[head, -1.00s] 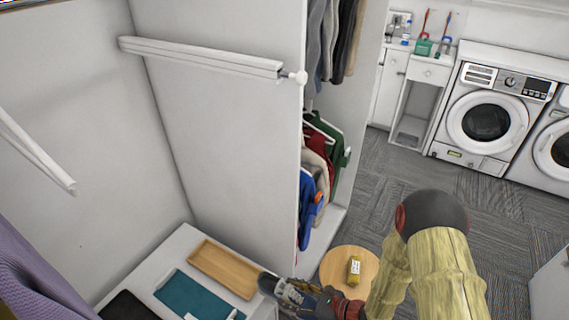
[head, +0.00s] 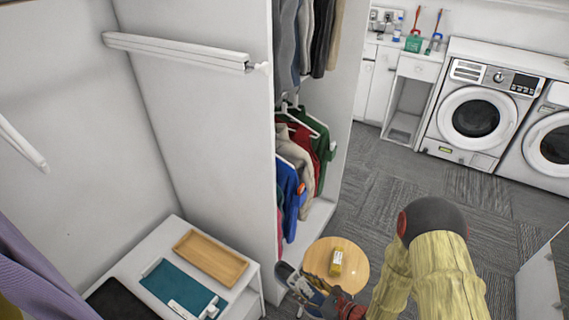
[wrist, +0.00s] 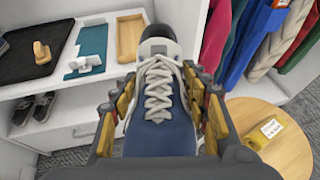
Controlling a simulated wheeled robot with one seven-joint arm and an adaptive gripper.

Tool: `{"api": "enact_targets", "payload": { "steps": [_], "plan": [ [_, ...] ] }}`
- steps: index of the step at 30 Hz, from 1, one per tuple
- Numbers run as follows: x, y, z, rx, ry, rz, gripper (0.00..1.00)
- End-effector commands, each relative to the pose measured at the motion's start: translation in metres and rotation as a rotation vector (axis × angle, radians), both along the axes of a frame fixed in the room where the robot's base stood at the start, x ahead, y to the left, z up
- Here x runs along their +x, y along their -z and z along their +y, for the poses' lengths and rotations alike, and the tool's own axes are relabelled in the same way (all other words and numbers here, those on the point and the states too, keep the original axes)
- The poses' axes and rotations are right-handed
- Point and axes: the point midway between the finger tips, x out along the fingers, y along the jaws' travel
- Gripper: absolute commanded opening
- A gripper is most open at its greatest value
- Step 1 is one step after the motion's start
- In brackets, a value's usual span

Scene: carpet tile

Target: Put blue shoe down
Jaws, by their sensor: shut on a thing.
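The blue shoe (wrist: 158,133) has white laces and points lengthwise away from the wrist camera. My gripper (wrist: 160,105) is shut on it, with a finger against each side. In the head view my gripper (head: 318,290) is at the bottom, with the shoe (head: 287,274) partly hidden by it. The shoe is held in the air between the white shelf unit (head: 240,303) and the round wooden table (head: 352,262). The shoe's underside is hidden.
The shelf top carries a wooden tray (head: 210,257), a teal mat (head: 170,285) and a black mat (head: 122,303). Dark shoes (wrist: 43,106) sit on a lower shelf. A yellow item (head: 336,262) lies on the round table. Clothes hang in the wardrobe behind.

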Motion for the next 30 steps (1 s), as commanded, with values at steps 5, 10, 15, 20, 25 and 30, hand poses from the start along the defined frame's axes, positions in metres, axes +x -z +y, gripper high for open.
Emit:
{"api": "enact_targets", "payload": {
  "steps": [5,10,15,20,25,30],
  "plan": [
    [0.033,-0.020,-0.026,-0.001,0.124,-0.007,0.13],
    [0.070,-0.057,-0.056,-0.001,0.264,-0.013,0.13],
    [0.111,-0.122,-0.092,0.001,0.419,-0.016,0.13],
    [0.138,-0.189,-0.116,0.001,0.506,-0.014,0.13],
    [0.150,-0.238,-0.125,0.000,0.526,-0.007,0.13],
    [0.154,-0.259,-0.127,0.000,0.529,-0.002,0.13]
  ]
}}
